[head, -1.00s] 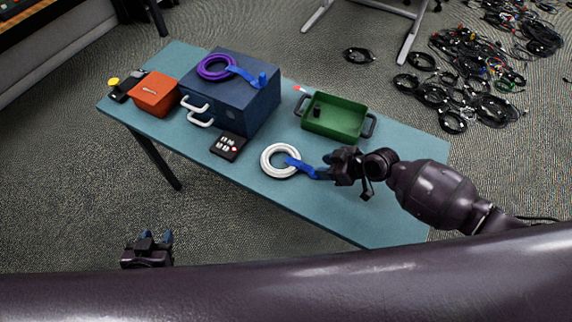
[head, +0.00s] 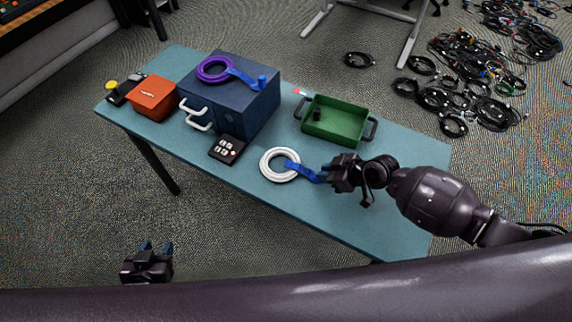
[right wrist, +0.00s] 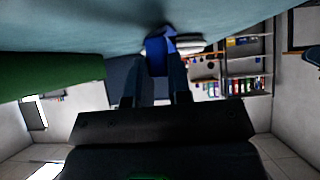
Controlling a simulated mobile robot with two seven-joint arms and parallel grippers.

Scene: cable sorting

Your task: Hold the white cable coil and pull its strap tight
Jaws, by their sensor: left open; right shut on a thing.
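The white cable coil (head: 266,168) lies on the teal table, left of my right gripper. Its blue strap (head: 305,172) runs from the coil's right side to my right gripper (head: 327,174). My right gripper is shut on the strap's end. In the right wrist view the strap (right wrist: 156,54) sits between the fingers (right wrist: 163,75), and part of the white coil (right wrist: 190,45) shows behind it. My left gripper (head: 154,248) is open and empty, off the table's front edge at the lower left, far from the coil.
A blue drawer box (head: 252,112) with white handles carries a purple coil (head: 201,70) with a blue strap. A green tray (head: 340,138) stands behind the white coil. The teal table (head: 300,215) is clear in front.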

